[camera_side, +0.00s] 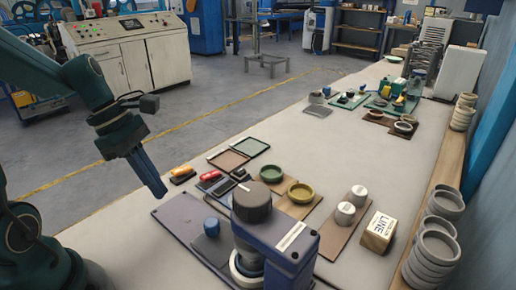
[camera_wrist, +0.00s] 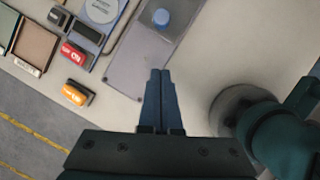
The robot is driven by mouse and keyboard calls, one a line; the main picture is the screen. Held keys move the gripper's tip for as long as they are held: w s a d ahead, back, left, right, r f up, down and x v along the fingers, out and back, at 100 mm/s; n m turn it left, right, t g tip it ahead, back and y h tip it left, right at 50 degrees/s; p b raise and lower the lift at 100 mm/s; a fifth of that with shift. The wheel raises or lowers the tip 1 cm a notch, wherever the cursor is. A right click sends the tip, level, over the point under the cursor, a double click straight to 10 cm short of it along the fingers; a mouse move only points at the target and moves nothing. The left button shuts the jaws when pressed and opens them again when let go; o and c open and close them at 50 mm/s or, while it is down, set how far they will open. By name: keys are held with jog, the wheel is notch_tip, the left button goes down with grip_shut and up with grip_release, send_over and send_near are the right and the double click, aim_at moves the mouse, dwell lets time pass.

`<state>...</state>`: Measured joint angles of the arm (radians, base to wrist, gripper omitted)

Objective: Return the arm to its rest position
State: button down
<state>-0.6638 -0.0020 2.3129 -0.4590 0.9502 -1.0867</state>
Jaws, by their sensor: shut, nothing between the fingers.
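My gripper (camera_side: 155,187) hangs at the left in the side view, pointing down beside the table's left edge. Its blue fingers (camera_wrist: 160,73) are together in the wrist view, with nothing between them. The gripper is apart from every object. The plate dryer (camera_side: 262,225) stands at the front of the table, a dark round top on a blue-grey body. A flat grey-blue base plate (camera_side: 178,213) lies beside it, with a small blue knob (camera_side: 211,227) on it. The knob also shows in the wrist view (camera_wrist: 161,17).
An orange item (camera_side: 181,171) and a red item (camera_side: 210,176) lie near the table's left edge. Bowls (camera_side: 271,172), two pale cups (camera_side: 345,212) and a labelled block (camera_side: 378,233) stand further right. Stacked bowls (camera_side: 434,255) line the right side.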

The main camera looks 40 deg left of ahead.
jog(key=s+d+r+m+t+y, duration=0.1)
jog(key=s+d+r+m+y, duration=0.1)
jog(key=m, duration=0.9)
jog(key=s+d+r+m+t+y, duration=0.1)
jog(key=s+d+r+m+t, duration=0.1)
jog(key=m, duration=1)
jog(key=shift+s+d+r+t+y, duration=0.35)
jog(key=shift+s+d+r, duration=0.35)
jog(key=shift+d, duration=0.4)
